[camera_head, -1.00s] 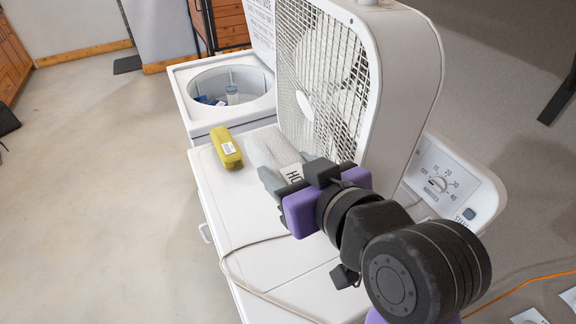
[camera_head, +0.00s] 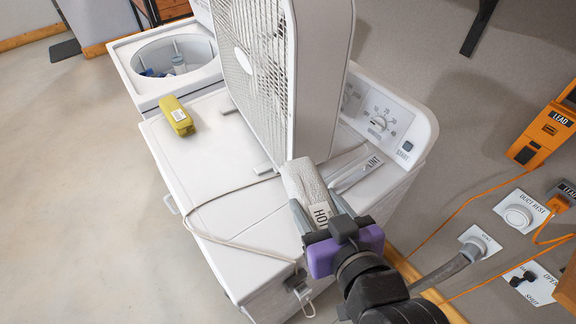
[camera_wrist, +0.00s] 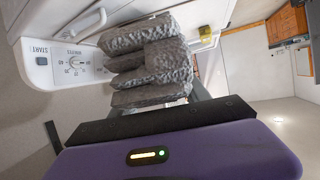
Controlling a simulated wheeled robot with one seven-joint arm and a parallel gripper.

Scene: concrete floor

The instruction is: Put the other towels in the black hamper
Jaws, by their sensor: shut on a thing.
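My gripper (camera_head: 315,200) is shut on a pale grey towel (camera_head: 303,180), which is folded. It holds the towel over the white dryer top, by the near corner of the fan. In the wrist view the towel (camera_wrist: 150,62) shows as several thick folded layers beyond the purple gripper body. The fingertips are hidden in the wrist view. I see no black hamper and no other towels in the current frames.
A white box fan (camera_head: 320,80) stands on the dryer (camera_head: 170,150). A yellow package (camera_head: 178,116) lies left of it. An open-topped washer (camera_head: 180,55) is behind. A cord crosses the dryer top. The left floor is clear.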

